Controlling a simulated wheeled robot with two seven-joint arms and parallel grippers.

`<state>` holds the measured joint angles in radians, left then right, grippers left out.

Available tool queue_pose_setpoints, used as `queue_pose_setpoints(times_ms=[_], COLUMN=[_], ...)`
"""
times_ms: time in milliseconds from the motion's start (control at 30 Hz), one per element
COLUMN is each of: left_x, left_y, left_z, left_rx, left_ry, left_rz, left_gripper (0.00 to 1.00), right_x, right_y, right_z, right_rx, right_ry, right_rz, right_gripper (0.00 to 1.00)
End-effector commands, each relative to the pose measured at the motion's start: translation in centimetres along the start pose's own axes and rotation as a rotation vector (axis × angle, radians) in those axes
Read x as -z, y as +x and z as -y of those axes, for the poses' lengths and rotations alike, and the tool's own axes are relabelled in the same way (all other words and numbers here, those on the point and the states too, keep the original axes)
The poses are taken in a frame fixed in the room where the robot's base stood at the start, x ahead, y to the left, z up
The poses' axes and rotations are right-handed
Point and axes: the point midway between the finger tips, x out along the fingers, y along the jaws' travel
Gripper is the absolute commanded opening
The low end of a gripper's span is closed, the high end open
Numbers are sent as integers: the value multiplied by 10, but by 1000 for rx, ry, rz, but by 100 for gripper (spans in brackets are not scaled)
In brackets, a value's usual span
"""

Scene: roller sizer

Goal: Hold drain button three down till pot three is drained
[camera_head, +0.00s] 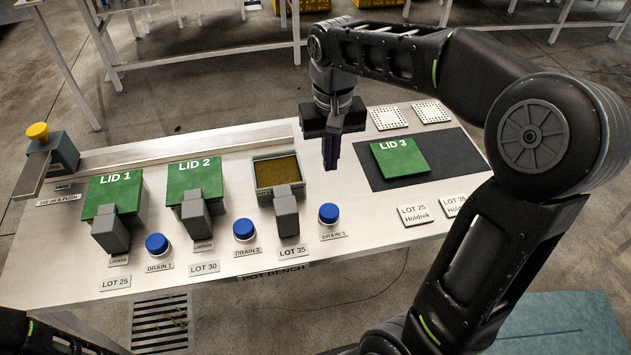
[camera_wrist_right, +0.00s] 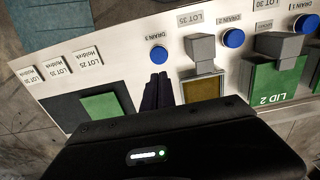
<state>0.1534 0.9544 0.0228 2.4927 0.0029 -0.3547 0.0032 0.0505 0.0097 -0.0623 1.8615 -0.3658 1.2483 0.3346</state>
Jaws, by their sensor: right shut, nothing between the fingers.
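The blue drain button three (camera_head: 329,212) stands on the bench beside its DRAIN 3 label; it also shows in the right wrist view (camera_wrist_right: 158,54). Pot three (camera_head: 262,186) is open, to the left of the button, with brownish contents visible inside; the right wrist view shows it too (camera_wrist_right: 203,88). My right gripper (camera_head: 331,164) is shut and empty, pointing down above the bench, behind the button and apart from it. Its dark fingers show in the right wrist view (camera_wrist_right: 157,90). My left gripper is out of view.
Lid 3 (camera_head: 400,157) lies on a dark mat (camera_head: 455,157) at the right. Lids 1 (camera_head: 112,190) and 2 (camera_head: 194,177) cover the other pots. Drain buttons one (camera_head: 157,244) and two (camera_head: 243,229) stand to the left. A yellow knob (camera_head: 38,131) is at far left.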

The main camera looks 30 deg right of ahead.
Motion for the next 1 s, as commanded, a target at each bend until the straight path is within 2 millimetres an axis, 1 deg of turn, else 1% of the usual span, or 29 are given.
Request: queue_pose_setpoints(times_ms=[367, 467, 567, 767, 1000], left_x=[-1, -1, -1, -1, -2], left_y=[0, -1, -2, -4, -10], left_z=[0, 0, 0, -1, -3], left_rx=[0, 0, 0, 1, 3], left_ry=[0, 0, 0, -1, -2], left_rz=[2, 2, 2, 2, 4], left_gripper=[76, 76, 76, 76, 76], right_x=[-1, -1, -1, -2, -2], right_y=[0, 3, 11, 40, 89], right_z=[-1, -1, -1, -1, -1], right_rx=[-2, -2, -3, -3, -3], right_ry=[2, 1, 1, 2, 2], right_rz=[2, 3, 4, 7, 8], right_gripper=[0, 0, 0, 0, 0])
